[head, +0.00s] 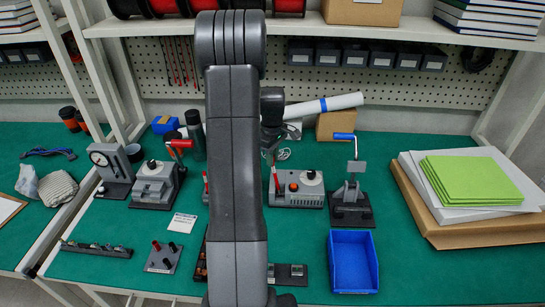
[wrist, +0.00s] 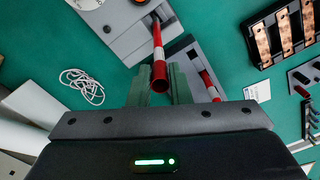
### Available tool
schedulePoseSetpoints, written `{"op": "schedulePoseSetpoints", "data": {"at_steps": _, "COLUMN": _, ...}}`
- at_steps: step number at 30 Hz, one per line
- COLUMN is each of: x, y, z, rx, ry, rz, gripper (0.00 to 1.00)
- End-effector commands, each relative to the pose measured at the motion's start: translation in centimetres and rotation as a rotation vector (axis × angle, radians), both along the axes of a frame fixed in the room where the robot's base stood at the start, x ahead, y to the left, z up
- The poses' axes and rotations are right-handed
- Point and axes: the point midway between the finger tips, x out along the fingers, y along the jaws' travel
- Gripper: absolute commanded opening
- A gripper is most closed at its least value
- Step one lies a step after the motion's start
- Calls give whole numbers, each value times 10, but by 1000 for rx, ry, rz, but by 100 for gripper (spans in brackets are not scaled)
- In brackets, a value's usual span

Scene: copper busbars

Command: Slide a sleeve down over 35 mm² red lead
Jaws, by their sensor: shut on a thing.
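In the wrist view, my gripper (wrist: 158,72) has its two green fingers shut on a red sleeve (wrist: 159,75) with a white band and an open, dark near end. It lines up with a dark opening in a grey fixture (wrist: 130,38). I cannot tell where the sleeve ends and any lead begins. A second red-and-white piece (wrist: 209,84) stands at the right finger, on a grey block. In the head view my arm hides most of the gripper; a red upright piece (head: 276,180) shows beside the grey knobbed fixture (head: 297,188).
A blue bin (head: 353,262) stands at the front right, near a lever press (head: 351,200). Green sheets (head: 470,180) lie on white boards at right. Copper busbars (wrist: 284,32) sit in a black holder. White cord (wrist: 82,86) lies on the mat. Green mat is open at front right.

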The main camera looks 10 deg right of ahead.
Motion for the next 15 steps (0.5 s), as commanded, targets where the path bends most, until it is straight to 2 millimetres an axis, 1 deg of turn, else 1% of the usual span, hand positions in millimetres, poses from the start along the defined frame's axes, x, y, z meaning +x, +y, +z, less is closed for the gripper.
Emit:
{"op": "schedulePoseSetpoints", "data": {"at_steps": 9, "x": 0, "y": 1, "z": -1, "rx": 1, "ry": 1, "rz": 0, "gripper": 11}}
{"op": "schedulePoseSetpoints", "data": {"at_steps": 10, "x": 0, "y": 1, "z": -1, "rx": 1, "ry": 1, "rz": 0, "gripper": 23}}
{"op": "schedulePoseSetpoints", "data": {"at_steps": 13, "x": 0, "y": 1, "z": -1, "rx": 1, "ry": 1, "rz": 0, "gripper": 43}}
{"op": "schedulePoseSetpoints", "data": {"at_steps": 15, "x": 0, "y": 1, "z": -1, "rx": 1, "ry": 1, "rz": 0, "gripper": 43}}
